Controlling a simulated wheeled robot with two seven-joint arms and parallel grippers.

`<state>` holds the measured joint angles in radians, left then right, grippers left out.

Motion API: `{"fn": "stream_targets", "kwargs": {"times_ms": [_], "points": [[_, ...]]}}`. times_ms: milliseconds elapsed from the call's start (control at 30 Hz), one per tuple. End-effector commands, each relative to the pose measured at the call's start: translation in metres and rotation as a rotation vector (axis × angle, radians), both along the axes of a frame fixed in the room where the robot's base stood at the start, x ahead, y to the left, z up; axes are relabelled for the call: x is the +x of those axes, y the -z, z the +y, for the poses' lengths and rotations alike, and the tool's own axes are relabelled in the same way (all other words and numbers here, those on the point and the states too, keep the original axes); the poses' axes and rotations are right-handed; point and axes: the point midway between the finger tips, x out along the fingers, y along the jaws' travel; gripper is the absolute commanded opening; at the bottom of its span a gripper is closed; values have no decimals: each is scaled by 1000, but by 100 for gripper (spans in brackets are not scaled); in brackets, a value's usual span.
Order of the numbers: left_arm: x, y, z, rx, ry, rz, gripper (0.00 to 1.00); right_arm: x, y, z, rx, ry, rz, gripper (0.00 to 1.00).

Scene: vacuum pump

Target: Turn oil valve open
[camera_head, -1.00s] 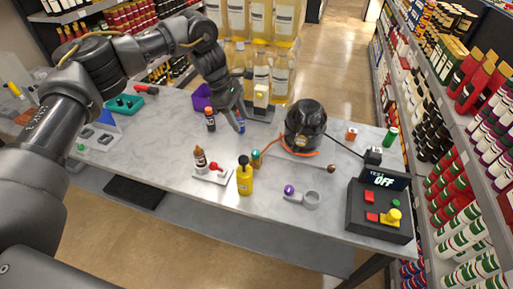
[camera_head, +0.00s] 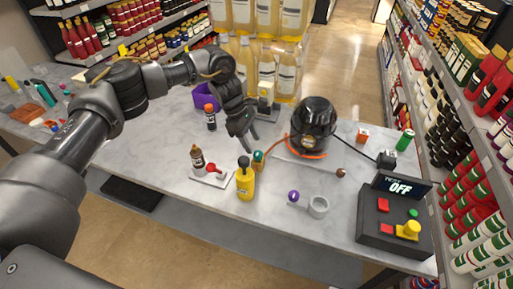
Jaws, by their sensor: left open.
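A small white plate (camera_head: 213,178) lies on the front half of the table, with a brown bottle (camera_head: 197,158) and a red valve handle (camera_head: 212,168) on it. I take the red handle to be the oil valve, though it is small in view. A black pump (camera_head: 313,124) with a red-orange hose (camera_head: 298,152) at its base stands right of centre. My left gripper (camera_head: 248,142) is open and empty, pointing down behind the plate and to its right, left of the pump and apart from the handle. My right gripper is not in view.
A yellow bottle (camera_head: 245,180) and a small green bottle (camera_head: 258,161) stand right of the plate. A dark bottle with an orange cap (camera_head: 211,118) stands behind it. A black control box (camera_head: 385,219) reading OFF sits at the front right. Shelves line the right side.

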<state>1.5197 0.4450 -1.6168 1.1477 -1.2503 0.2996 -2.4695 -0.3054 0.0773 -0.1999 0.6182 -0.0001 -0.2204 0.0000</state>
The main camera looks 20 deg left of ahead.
Motion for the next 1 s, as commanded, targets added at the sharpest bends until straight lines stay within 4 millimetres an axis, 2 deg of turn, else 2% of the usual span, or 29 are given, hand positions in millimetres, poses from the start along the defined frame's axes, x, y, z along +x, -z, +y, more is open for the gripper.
{"fn": "stream_targets", "kwargs": {"times_ms": [33, 300, 700, 1000], "points": [[-1, 6, -4, 0, -1, 4, 50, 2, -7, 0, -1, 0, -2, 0], [-1, 39, -17, -1, -1, 0, 50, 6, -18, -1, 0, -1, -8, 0], [-1, 46, -19, 0, -2, -1, 49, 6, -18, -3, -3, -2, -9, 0], [-1, 46, -19, 0, -2, -1, 10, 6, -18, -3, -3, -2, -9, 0]]}}
